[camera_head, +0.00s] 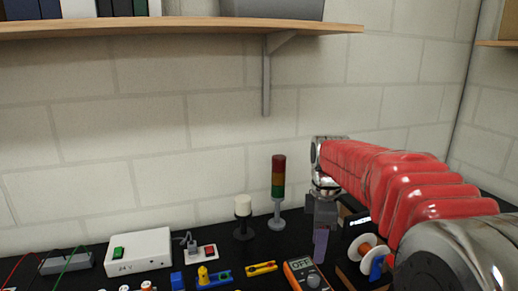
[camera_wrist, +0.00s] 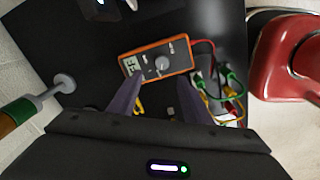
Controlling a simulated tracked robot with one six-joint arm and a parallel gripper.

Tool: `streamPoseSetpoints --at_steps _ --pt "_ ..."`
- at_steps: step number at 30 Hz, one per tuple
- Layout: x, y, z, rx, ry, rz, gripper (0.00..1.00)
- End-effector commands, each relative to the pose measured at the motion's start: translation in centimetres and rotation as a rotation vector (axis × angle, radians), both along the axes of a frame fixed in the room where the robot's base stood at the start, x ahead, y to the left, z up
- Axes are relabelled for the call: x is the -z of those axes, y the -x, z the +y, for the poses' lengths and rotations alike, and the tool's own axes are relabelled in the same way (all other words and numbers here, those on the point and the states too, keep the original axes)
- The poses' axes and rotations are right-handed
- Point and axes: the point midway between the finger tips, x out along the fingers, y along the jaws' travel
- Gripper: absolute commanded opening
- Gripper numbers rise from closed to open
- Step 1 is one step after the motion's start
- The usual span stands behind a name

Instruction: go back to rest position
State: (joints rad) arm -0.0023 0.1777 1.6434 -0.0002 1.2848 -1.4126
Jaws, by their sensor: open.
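My gripper (camera_wrist: 160,108) points down over the black bench in the wrist view, its two grey fingers apart with nothing held between them. In the head view my gripper (camera_head: 320,243) hangs at the end of my red-sleeved arm, to the right of the signal tower. An orange multimeter (camera_wrist: 157,59) lies just beyond the fingertips in the wrist view; it also shows at the bottom of the head view (camera_head: 306,275). In the head view the fingers overlap, so the gap between them is hidden there.
A red, amber and green signal tower (camera_head: 278,185) stands close left of my gripper. A white-topped lamp (camera_head: 243,212), a white box (camera_head: 139,251) and a spool (camera_head: 368,251) are on the bench. A wooden shelf (camera_head: 190,25) juts out above. Coloured leads (camera_wrist: 222,90) lie beside the multimeter.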

Motion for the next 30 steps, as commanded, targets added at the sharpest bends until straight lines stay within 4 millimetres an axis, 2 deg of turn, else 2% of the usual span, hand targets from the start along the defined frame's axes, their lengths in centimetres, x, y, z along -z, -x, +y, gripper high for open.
streamPoseSetpoints --at_steps 11,21,30 --pt "1.3 4.5 0.0 0.531 -0.036 -0.060 0.45" --pt "1.6 10.6 0.0 0.989 -0.113 -0.143 0.45" --pt "2.0 15.9 0.1 1.269 -0.202 -0.211 0.45"
